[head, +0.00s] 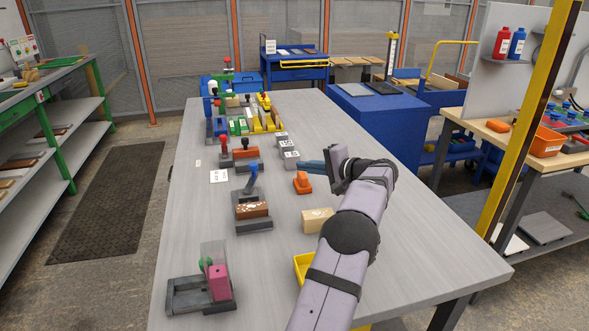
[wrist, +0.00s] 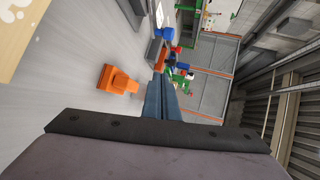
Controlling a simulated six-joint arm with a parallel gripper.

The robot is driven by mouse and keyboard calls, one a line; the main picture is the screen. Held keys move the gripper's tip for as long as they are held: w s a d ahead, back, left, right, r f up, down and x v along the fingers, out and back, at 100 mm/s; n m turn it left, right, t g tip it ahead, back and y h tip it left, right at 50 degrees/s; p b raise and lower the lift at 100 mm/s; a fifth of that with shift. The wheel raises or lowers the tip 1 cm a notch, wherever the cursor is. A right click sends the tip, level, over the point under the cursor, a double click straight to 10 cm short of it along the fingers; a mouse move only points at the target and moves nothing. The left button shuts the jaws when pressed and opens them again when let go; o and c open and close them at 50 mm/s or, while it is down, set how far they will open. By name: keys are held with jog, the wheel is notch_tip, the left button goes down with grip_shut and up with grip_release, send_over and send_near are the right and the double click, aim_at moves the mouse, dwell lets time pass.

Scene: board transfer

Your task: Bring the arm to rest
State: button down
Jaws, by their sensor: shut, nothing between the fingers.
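My arm reaches in from the bottom right of the head view over the grey table (head: 190,235). My gripper (head: 300,164) is held above the table, its blue fingers pointing left in the head view. In the wrist view the fingers of my gripper (wrist: 158,78) lie together, shut and empty. An orange block-like piece (head: 303,183) stands on the table just below and near the fingertips; it also shows left of the fingers in the wrist view (wrist: 117,81). The gripper appears apart from it.
A fixture with a brown block (head: 252,210), a tan block (head: 317,220), a yellow tray (head: 301,267) and a grey fixture with a pink block (head: 219,283) stand nearby. Several coloured fixtures (head: 240,122) crowd the far end. The table's right side is mostly clear.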

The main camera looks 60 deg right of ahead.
jog(key=shift+s+d+r, duration=0.1)
jog(key=shift+s, duration=0.25)
